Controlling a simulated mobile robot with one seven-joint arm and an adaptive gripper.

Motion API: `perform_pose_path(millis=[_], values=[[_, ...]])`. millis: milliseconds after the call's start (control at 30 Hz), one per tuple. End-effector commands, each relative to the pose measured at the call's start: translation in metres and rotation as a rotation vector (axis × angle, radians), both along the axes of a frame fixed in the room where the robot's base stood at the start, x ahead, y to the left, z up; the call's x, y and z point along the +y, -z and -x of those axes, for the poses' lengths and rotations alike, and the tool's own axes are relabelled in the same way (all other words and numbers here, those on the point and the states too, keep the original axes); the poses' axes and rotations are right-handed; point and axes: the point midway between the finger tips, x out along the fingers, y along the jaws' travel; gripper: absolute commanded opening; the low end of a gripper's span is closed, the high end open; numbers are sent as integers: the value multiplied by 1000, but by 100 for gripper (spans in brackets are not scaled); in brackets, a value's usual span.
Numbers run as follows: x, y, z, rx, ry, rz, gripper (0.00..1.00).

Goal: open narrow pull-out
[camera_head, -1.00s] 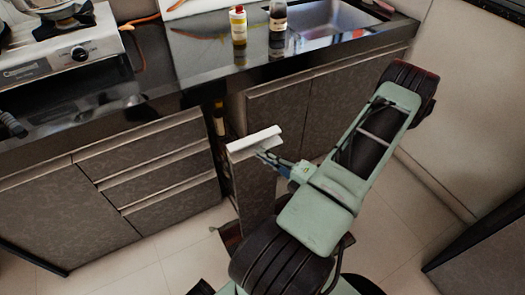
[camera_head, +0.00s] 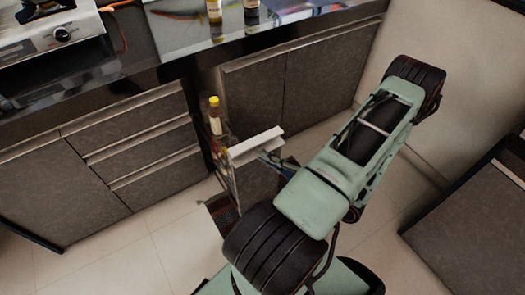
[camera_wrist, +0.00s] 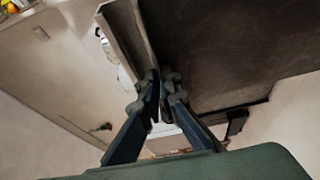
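The narrow pull-out (camera_head: 257,183) stands out from the cabinet row, between the drawer stack and the double-door cabinet. Its front is dark with a pale handle strip (camera_head: 256,146) along the top. A yellow-capped bottle (camera_head: 215,116) and other items stand inside it, behind the front. My gripper (camera_head: 269,160) is at the front's upper edge, just below the strip. In the wrist view my fingers (camera_wrist: 160,82) are close together at the end of the metal strip (camera_wrist: 128,30) and look shut on it. The exact contact is partly hidden by the fingers.
Drawers (camera_head: 145,150) are on the left and a double-door cabinet (camera_head: 300,85) is behind on the right, all shut. The counter above holds a stove (camera_head: 45,35) and bottles (camera_head: 214,12). Clear tiled floor (camera_head: 170,250) lies in front. A dark cabinet (camera_head: 475,220) stands at the right.

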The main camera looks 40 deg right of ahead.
Motion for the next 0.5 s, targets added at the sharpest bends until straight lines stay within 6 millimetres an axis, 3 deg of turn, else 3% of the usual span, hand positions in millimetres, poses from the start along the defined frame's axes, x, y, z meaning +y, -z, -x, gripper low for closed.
perform_pose_path(millis=[500], values=[[3, -1, 13, -3, 2, -1, 0]])
